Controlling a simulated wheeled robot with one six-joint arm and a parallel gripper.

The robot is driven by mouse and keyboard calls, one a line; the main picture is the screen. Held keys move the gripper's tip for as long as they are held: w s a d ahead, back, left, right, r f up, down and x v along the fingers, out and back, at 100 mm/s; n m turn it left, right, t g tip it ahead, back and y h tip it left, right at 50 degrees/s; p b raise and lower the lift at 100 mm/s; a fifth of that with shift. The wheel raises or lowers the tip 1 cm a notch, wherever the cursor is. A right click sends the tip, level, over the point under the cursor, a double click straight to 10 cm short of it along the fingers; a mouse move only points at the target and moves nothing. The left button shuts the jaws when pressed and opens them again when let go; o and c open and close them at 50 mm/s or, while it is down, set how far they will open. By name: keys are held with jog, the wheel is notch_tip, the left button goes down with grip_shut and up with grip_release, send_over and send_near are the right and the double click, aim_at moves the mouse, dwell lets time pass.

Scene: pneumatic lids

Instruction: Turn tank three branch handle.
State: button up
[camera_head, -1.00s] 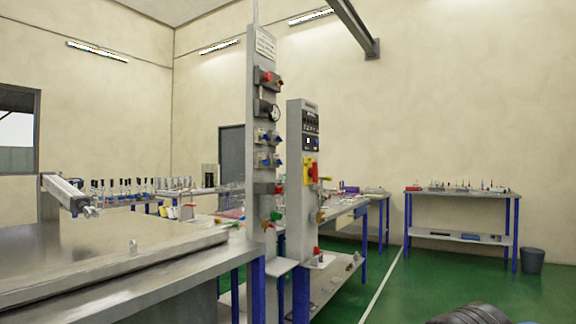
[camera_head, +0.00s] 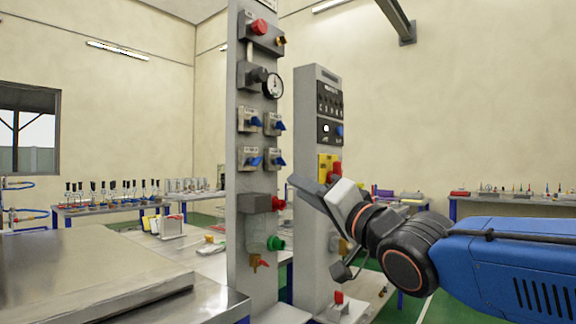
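A tall grey panel (camera_head: 243,225) stands left of centre. It carries several blue handles on light plates, in two rows: upper left (camera_head: 255,121), upper right (camera_head: 279,125), lower left (camera_head: 255,161) and lower right (camera_head: 280,160). Their labels are too small to read, so I cannot tell which is tank three's. My gripper (camera_head: 297,184) reaches in from the right, in front of the second panel (camera_head: 308,120). It points left, a little below and right of the blue handles, and appears apart from them. Its finger gap does not show clearly.
The first panel also has a red knob (camera_head: 259,27), a gauge (camera_head: 273,86), a red fitting (camera_head: 278,203) and a green fitting (camera_head: 275,243). A yellow and red switch (camera_head: 326,167) is close behind my gripper. A metal bench (camera_head: 90,275) fills the lower left.

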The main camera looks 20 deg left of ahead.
aim_at(259, 162)
jog(key=x, duration=1.8)
jog(key=shift+s+r, duration=0.2)
jog(key=shift+r, duration=0.2)
grip_shut()
